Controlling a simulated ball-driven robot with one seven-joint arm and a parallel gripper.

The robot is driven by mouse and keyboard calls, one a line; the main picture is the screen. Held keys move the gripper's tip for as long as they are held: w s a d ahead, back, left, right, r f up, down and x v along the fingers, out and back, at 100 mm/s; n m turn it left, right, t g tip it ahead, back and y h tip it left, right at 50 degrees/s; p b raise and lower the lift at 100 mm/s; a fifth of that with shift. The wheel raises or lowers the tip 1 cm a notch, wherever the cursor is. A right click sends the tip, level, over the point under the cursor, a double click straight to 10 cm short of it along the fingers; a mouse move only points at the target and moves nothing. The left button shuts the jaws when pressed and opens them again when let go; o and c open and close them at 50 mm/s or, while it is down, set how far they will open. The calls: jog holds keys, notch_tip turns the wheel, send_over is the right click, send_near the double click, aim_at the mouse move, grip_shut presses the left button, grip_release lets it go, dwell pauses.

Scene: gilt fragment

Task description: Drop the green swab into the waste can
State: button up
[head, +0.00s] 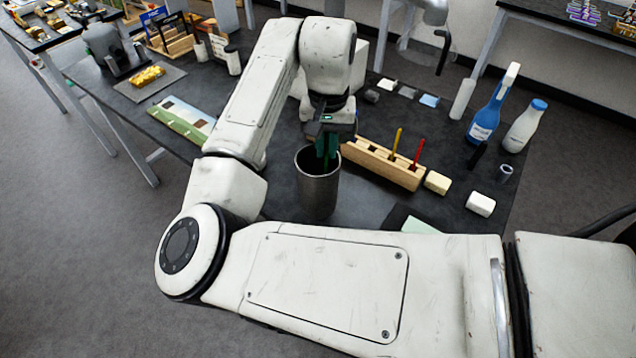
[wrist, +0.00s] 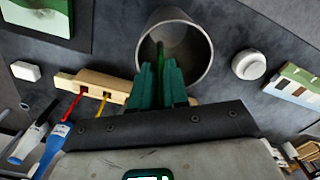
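The green swab (wrist: 160,52) is held between the two teal fingers of my gripper (wrist: 161,68) in the wrist view. Its free end points into the mouth of the metal waste can (wrist: 199,28). In the head view, my gripper (head: 328,145) is over the open top of the grey cylindrical waste can (head: 319,195). The swab (head: 326,162) hangs down at the can's rim there; its lower end is hidden. A wooden rack (head: 383,166) beside the can holds a yellow swab (head: 396,140) and a red swab (head: 418,152).
A blue spray bottle (head: 486,120) and a white bottle (head: 525,126) stand farther right. A flat picture panel (head: 182,121) lies left of my arm.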

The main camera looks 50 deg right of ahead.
jog(key=o, duration=0.4)
jog(key=shift+r, duration=0.1)
notch_tip(320, 180, up, 11)
jog(key=shift+f+b, duration=0.2)
jog(key=shift+b, duration=0.25)
dwell(0.5)
